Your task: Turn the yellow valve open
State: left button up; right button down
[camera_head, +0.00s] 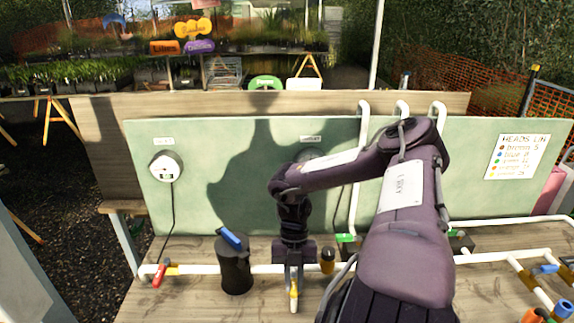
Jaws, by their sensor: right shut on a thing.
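The yellow valve (294,291) shows as a small yellow handle at the white pipe on the wooden bench, in the lower middle of the head view. My right gripper (293,283) reaches down over it from above and is shut on the handle. The fingers and wrist hide most of the valve body, so its exact angle is hard to tell. My left gripper is not in view.
Left of my gripper stands a black cylinder (236,270) with a blue handle on top. A red-handled valve (159,275) is farther left. A green back panel (238,150) with a white dial (166,167) rises behind. More pipes and valves lie right.

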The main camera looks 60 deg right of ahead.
aim_at(294, 276)
jog(key=shift+d+n, duration=0.1)
jog(key=shift+n, duration=0.2)
dwell(0.4)
jog(key=c, duration=1.4)
grip_release()
jog(key=shift+o, duration=0.2)
jog(key=b+v, duration=0.3)
jog(key=v, duration=0.5)
